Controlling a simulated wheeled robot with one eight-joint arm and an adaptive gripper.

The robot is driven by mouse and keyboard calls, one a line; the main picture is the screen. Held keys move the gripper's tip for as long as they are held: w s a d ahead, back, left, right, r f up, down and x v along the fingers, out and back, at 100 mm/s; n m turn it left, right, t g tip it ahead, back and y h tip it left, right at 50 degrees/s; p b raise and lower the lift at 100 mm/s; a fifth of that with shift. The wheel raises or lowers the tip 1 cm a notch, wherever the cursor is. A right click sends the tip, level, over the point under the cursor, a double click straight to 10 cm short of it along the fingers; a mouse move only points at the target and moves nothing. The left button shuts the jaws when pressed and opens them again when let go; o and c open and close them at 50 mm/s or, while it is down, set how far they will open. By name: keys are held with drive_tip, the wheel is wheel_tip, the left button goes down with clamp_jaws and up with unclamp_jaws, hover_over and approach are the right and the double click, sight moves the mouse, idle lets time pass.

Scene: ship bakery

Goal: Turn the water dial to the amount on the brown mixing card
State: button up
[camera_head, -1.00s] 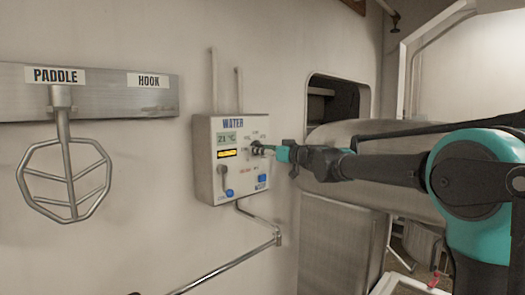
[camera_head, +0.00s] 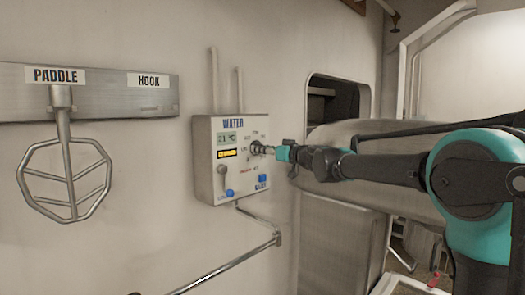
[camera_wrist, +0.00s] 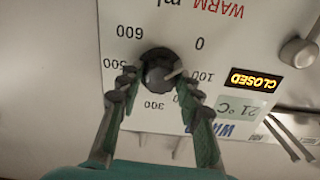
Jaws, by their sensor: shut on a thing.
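The water dial (camera_wrist: 160,72) is a dark round knob on the white water panel (camera_head: 205,163). In the wrist view its pale pointer mark points close to the 100 label. The labels 0, 300, 500 and 600 also show; 200 is partly covered by a finger and 400 is hidden. My gripper (camera_wrist: 158,82) has one finger on each side of the dial and is shut on it. In the head view my gripper (camera_head: 268,150) reaches the panel from the right. The brown mixing card is not in view.
The panel has a 21 °C display (camera_head: 227,138), a yellow CLOSED display (camera_head: 227,153), a lever (camera_head: 223,178) and blue buttons. A paddle (camera_head: 64,165) hangs at left from a metal rack. A pipe (camera_head: 225,267) runs below the panel.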

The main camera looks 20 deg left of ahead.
drive_tip(key=shift+m, duration=17.5)
drive_tip(key=o, duration=1.2)
